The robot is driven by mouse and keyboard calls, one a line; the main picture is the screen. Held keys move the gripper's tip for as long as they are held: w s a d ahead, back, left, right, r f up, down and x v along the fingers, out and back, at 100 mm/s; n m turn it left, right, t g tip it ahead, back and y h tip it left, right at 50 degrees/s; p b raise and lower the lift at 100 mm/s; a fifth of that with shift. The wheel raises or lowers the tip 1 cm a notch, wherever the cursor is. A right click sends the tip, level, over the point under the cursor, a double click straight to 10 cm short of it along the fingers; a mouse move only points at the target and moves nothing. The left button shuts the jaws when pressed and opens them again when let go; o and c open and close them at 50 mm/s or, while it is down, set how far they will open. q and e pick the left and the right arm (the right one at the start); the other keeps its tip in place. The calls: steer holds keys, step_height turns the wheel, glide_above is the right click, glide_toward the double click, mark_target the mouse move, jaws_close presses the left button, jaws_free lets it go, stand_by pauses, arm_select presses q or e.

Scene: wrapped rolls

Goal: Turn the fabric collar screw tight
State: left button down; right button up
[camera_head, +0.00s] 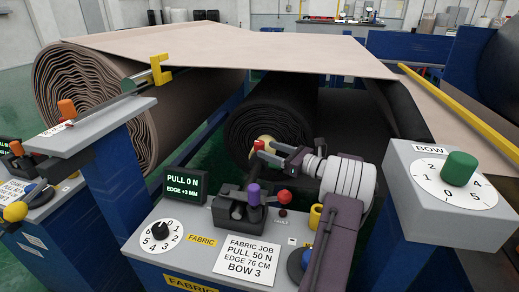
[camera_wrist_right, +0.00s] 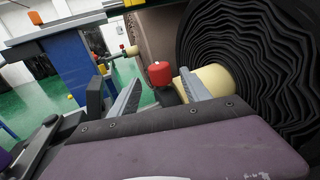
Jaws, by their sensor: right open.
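A small red knob, which looks like the head of the fabric collar screw (camera_head: 258,145), shows at the end of the dark roll's pale core (camera_head: 268,141). In the right wrist view the red screw head (camera_wrist_right: 160,73) stands on a dark collar (camera_wrist_right: 168,95) around the cream core (camera_wrist_right: 212,82). My right gripper (camera_head: 272,155) reaches in from the right, at the roll's end. In the right wrist view its open fingers (camera_wrist_right: 160,95) lie either side of the screw in the picture. Contact cannot be told. My left gripper is not in view.
The fabric console (camera_head: 150,268) stands in front, with a dial (camera_head: 160,236), joystick (camera_head: 253,194) and display (camera_head: 185,184). The BOW box (camera_head: 410,185) with its green knob (camera_head: 459,168) is at right. A beige roll (camera_head: 60,100) is at left. Beige fabric (camera_head: 240,50) spans above.

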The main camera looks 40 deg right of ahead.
mark_target(262, 148)
steer(key=x, duration=0.4)
steer(key=shift+w+a, duration=0.1)
steer(key=shift+w, duration=0.3)
steer(key=shift+w+f, duration=0.1)
steer(key=shift+w, duration=0.05)
steer(key=shift+c, duration=0.4)
jaws_close()
steer(key=m+h+b, duration=0.1)
steer(key=h+b, duration=0.1)
steer(key=b, duration=0.1)
steer(key=m+h+b, duration=0.2)
steer(key=h+b, duration=0.1)
steer(key=shift+a+f+m+t+h, duration=0.1)
steer(key=shift+f+m+t+h, duration=0.2)
steer(key=shift+t, duration=0.1)
steer(key=shift+r+m+h+b, duration=0.3)
steer(key=shift+m+h+b, duration=0.2)
steer(key=shift+h+b, duration=0.2)
steer(key=shift+r, duration=0.1)
